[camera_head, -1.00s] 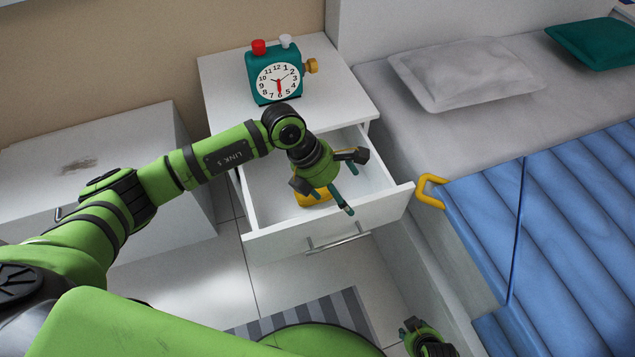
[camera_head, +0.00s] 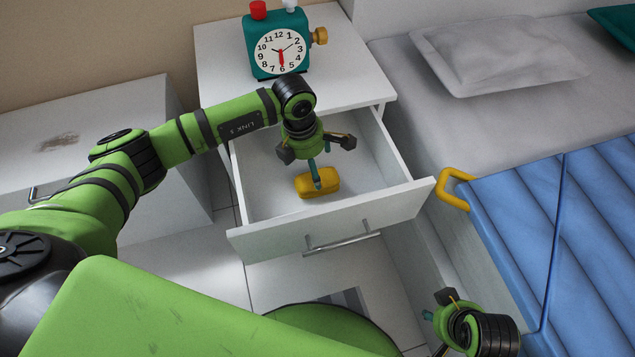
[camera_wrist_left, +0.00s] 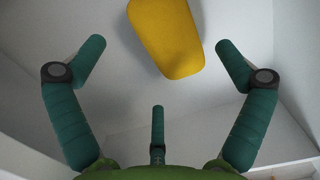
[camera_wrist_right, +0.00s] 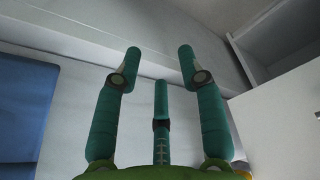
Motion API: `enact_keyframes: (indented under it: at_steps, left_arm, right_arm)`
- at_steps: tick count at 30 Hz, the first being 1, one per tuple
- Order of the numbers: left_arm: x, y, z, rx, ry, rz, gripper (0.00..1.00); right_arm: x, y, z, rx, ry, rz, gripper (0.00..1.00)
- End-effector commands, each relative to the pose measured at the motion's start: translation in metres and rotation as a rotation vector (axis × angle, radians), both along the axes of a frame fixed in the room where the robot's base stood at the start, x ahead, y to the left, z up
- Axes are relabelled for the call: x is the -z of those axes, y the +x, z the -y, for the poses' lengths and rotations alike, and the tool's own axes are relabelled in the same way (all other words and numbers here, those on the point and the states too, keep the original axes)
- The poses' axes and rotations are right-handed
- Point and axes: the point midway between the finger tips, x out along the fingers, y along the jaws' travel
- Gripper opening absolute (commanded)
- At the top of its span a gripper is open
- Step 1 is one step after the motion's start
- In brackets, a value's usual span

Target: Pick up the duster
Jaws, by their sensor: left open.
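The duster looks to be the yellow rounded block (camera_head: 326,183) lying in the open white drawer (camera_head: 262,205). It also shows in the left wrist view (camera_wrist_left: 166,38), ahead of the fingertips and roughly between them. My left gripper (camera_head: 316,158) is over the drawer, above the duster, open with its teal fingers spread and empty. One finger covers part of the duster in the head view; I cannot tell whether it touches. My right gripper (camera_head: 440,308) is low at the right, beside the bed. In the right wrist view (camera_wrist_right: 160,65) its fingers are apart and empty.
A teal alarm clock (camera_head: 277,50) stands on the nightstand (camera_head: 345,60) above the drawer. A bed with a blue cover (camera_head: 590,220) and a yellow handle (camera_head: 452,190) is at the right. A low white cabinet (camera_head: 110,110) with a dark smudge (camera_head: 58,142) is at the left.

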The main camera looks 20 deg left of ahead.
Motion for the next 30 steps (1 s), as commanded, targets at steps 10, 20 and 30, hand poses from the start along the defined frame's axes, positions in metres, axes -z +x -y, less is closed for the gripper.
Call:
enact_keyframes:
  at_steps: [10,20,30]
  left_arm:
    - [0.048,0.004,0.011,-0.001,-0.001,-0.002,1.0]
    - [0.054,0.004,0.012,0.001,-0.001,0.0,1.0]
    - [0.054,0.004,0.011,0.001,-0.001,0.0,0.5]
  right_arm:
    - [-0.033,-0.007,0.002,0.002,0.001,0.024,0.4]
    - [-0.04,-0.009,0.002,0.004,0.0,0.025,0.4]
    - [-0.04,-0.009,0.002,0.004,0.0,0.025,0.4]
